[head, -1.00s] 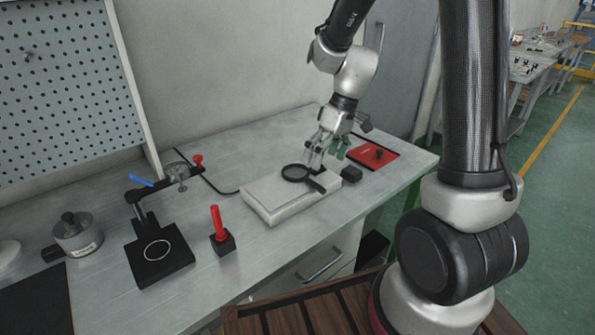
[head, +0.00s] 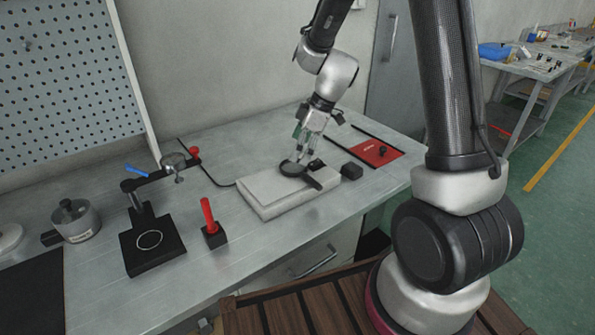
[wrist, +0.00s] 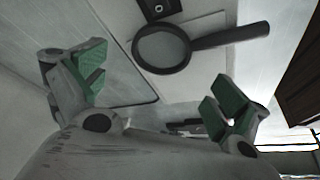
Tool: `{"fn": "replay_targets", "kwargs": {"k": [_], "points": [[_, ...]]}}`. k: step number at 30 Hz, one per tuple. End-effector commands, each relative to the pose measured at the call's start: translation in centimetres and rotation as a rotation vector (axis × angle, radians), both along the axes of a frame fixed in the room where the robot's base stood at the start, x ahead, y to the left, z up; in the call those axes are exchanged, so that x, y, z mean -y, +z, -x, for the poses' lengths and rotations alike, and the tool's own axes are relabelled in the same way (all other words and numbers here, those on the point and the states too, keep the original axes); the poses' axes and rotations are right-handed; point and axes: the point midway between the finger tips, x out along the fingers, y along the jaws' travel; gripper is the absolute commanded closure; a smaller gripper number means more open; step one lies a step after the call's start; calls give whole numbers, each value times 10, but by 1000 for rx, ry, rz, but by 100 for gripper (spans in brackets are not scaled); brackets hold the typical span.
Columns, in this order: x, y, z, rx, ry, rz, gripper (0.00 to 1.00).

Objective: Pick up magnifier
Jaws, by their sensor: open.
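The black magnifier (head: 293,168) lies on a pale flat block (head: 262,203) on the workbench. Its round lens is at the left and its handle points right. In the wrist view the magnifier (wrist: 163,48) shows beyond the fingertips, with its handle reaching to the upper right. My gripper (head: 303,152) is above and close to the magnifier in the head view. Its green-padded fingers (wrist: 155,92) are spread wide and empty, with nothing between them. I cannot tell the exact gap between the fingertips and the magnifier.
A small black block (head: 352,171) stands right of the pale block, and a red panel (head: 374,152) lies behind it. A red-handled tool (head: 207,214) stands in a black base to the left. A black stand (head: 152,247) and metal pot (head: 76,222) are farther left.

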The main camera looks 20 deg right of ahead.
Motion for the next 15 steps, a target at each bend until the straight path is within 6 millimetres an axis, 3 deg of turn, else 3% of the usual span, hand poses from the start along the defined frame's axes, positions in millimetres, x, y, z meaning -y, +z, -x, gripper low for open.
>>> {"fn": "replay_targets", "kwargs": {"k": [7,15], "points": [[-10,-37,-5,-3,-1,0,2],[-13,-44,-6,0,-1,0,2]]}}
